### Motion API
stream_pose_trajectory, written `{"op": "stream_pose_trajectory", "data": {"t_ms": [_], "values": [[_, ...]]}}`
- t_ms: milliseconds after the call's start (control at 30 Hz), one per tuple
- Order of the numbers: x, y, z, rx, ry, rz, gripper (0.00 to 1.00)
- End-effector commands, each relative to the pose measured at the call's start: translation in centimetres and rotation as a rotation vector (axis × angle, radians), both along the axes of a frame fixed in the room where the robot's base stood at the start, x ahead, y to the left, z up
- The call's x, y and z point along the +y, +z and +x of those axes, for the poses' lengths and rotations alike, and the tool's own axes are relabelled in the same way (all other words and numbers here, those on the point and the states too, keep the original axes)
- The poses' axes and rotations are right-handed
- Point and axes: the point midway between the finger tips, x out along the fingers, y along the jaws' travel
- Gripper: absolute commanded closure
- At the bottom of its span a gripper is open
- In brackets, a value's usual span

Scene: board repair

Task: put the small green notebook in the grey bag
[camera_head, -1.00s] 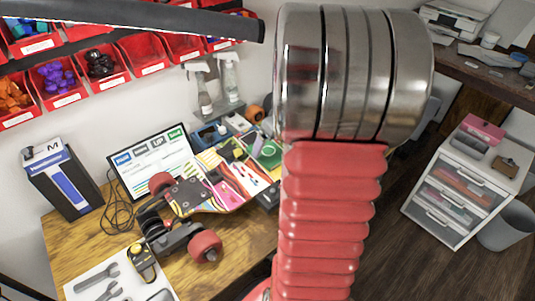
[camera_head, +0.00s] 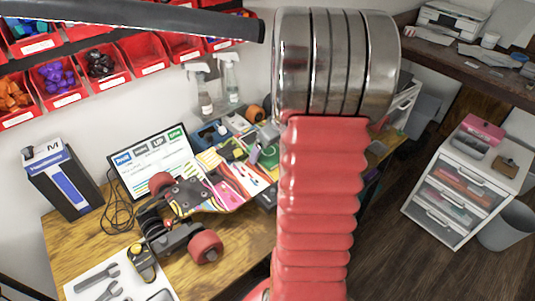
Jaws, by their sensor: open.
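My arm (camera_head: 318,200), with its red ribbed sleeve and metal rings (camera_head: 338,65), fills the middle of the view. My gripper is not visible. I cannot make out the small green notebook with certainty. A small green item (camera_head: 269,157) lies among the clutter at the back of the wooden workbench (camera_head: 225,265), just left of my arm; I cannot tell what it is. I cannot identify a grey bag; my arm hides part of the bench and the area behind it.
A skateboard (camera_head: 205,195) lies on the bench before a monitor (camera_head: 150,160). A black box (camera_head: 62,180) stands at the left. Red bins (camera_head: 105,70) hang on the wall. A white drawer unit (camera_head: 460,185) and a grey bin (camera_head: 508,228) stand on the floor at right.

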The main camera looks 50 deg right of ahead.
Motion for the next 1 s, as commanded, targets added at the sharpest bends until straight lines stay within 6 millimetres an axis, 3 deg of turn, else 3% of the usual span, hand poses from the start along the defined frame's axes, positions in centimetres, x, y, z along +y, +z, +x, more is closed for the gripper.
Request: {"op": "stream_pose_trajectory", "data": {"t_ms": [267,1000], "values": [[0.01,0.01,-0.02,0.000,0.000,0.000,0.12],[-0.01,0.04,-0.01,0.000,0.000,0.000,0.63]]}}
